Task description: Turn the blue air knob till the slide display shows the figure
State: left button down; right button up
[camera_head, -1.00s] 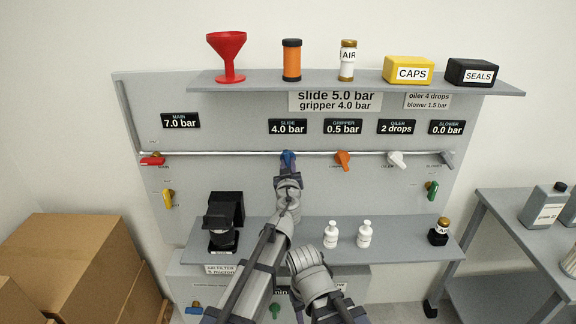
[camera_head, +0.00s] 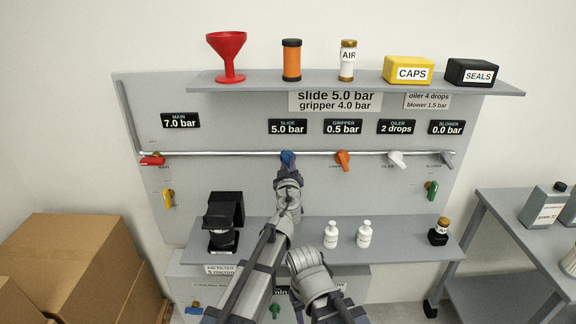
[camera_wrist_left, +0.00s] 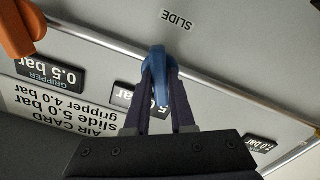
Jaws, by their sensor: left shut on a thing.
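The blue air knob (camera_head: 287,157) sits on the pipe below the slide display (camera_head: 288,127), which reads 5.0 bar. The card (camera_head: 336,101) above reads slide 5.0 bar, gripper 4.0 bar. My left gripper (camera_head: 288,167) reaches up to the panel and is shut on the blue knob. In the left wrist view the knob (camera_wrist_left: 158,78) stands between the two dark fingers (camera_wrist_left: 160,100), which partly hide the slide display behind. My right gripper is not in view.
An orange knob (camera_head: 342,158) is right of the blue one, then a white knob (camera_head: 397,158). The gripper display (camera_head: 342,127) reads 0.5 bar. A lower shelf with a black device (camera_head: 224,215) and white bottles (camera_head: 331,234) lies below.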

pick_arm(q)
jog(key=c, duration=0.8)
grip_release()
jog(key=shift+o, duration=0.2)
jog(key=shift+s, duration=0.15)
jog(key=s, duration=0.7)
jog(key=shift+s, duration=0.3)
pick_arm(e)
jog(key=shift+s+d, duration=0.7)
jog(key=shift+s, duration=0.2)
